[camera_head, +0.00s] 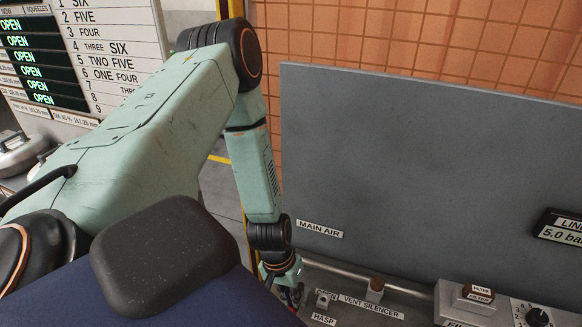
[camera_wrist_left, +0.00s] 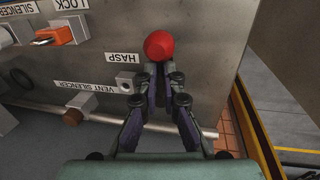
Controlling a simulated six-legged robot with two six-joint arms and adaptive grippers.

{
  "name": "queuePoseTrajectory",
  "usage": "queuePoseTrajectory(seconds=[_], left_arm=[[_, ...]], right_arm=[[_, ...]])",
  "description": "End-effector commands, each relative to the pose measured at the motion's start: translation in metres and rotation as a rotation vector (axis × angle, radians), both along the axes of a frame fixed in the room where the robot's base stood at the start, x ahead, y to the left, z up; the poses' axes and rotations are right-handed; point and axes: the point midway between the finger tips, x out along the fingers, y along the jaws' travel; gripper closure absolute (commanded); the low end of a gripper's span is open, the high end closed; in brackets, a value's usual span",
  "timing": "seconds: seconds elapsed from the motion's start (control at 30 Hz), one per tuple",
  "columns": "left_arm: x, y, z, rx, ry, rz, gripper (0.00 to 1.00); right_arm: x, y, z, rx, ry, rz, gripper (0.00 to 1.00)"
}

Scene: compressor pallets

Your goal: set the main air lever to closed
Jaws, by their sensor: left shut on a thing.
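The main air lever shows as a round red knob (camera_wrist_left: 160,45) in the left wrist view, in front of a grey panel beside the HASP label. My left gripper (camera_wrist_left: 159,76) is shut on the lever, with its fingertips at the near side of the knob. The rest of the lever is hidden by the fingers and knob. In the head view my left gripper (camera_head: 290,286) is at the bottom, below the MAIN AIR label (camera_head: 320,229), and its tips are hard to make out. My right gripper is not in view.
A vent silencer (camera_head: 375,288) and a small HASP fitting (camera_wrist_left: 126,82) are close to the gripper. An orange part (camera_wrist_left: 67,30) is at the wrist view's upper left. A grey board (camera_head: 430,170) stands behind. Open floor shows to the wrist view's right.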

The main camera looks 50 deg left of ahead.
Motion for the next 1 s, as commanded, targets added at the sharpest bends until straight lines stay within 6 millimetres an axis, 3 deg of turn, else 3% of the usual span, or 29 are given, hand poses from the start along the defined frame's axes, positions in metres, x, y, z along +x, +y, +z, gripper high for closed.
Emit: queuePoseTrajectory(seconds=[0.3,0.33,0.63,1.0], left_arm=[[-0.0064,-0.0015,-0.0032,-0.005,0.013,-0.017,1.00],[-0.0064,-0.0015,-0.0032,-0.005,0.013,-0.017,0.92],[-0.0054,-0.0012,-0.0025,-0.004,0.011,-0.012,0.67],[-0.0022,-0.0010,-0.0020,-0.002,0.004,0.017,0.67]], right_arm=[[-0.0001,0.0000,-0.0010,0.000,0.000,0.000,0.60],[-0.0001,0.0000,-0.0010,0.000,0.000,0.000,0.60],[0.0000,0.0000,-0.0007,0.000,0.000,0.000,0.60],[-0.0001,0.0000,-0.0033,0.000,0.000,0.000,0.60]])
